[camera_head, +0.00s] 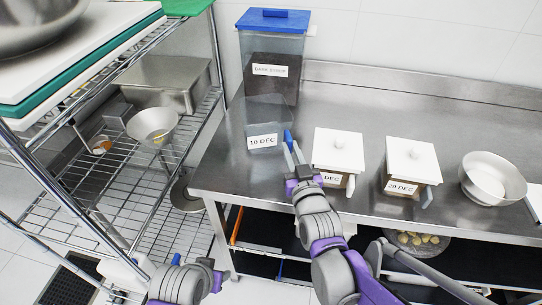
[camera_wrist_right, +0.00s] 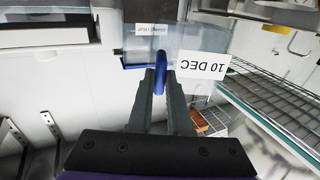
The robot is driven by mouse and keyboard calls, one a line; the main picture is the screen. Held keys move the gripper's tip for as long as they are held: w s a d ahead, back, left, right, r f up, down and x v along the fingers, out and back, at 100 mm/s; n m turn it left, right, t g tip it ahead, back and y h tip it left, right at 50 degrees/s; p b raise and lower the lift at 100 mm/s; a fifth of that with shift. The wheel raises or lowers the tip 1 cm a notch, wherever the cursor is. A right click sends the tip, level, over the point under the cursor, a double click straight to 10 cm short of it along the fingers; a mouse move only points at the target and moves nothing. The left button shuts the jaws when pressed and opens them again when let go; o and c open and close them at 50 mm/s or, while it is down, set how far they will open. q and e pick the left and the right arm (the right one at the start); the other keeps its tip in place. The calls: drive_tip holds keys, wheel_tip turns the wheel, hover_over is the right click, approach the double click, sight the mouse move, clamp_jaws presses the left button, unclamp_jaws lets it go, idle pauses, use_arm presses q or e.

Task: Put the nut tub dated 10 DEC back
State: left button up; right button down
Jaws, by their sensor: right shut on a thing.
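The clear nut tub labelled 10 DEC (camera_head: 270,112) is at the left end of the steel counter, in front of a blue-lidded container. It has no white lid, unlike the two tubs beside it. My right gripper (camera_head: 291,149) is shut on its blue handle (camera_head: 287,137). In the right wrist view the handle (camera_wrist_right: 159,72) is between the fingers, with the 10 DEC label (camera_wrist_right: 202,66) upside down beside it. I cannot tell whether the tub touches the counter. My left gripper (camera_head: 190,278) is low at the left, its jaws unclear.
Two white-lidded tubs (camera_head: 338,148) (camera_head: 413,161) stand to the right, the farther one labelled 20 DEC. The blue-lidded container (camera_head: 273,50) stands behind. A wire rack (camera_head: 120,190) with a funnel (camera_head: 152,125) is left of the counter (camera_head: 370,105).

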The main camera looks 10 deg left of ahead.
drive_tip(key=shift+s+d+f+b, duration=0.1)
drive_tip(key=shift+f+b, duration=0.3)
drive_tip(key=shift+f, duration=1.9)
drive_tip(key=shift+s+f+b, duration=0.1)
drive_tip(key=shift+f+b, duration=0.3)
drive_tip(key=shift+f, duration=1.85)
drive_tip(key=shift+w, duration=0.1)
drive_tip(key=shift+f, duration=0.15)
drive_tip(key=c, duration=0.8)
unclamp_jaws()
drive_tip(key=shift+c, duration=0.2)
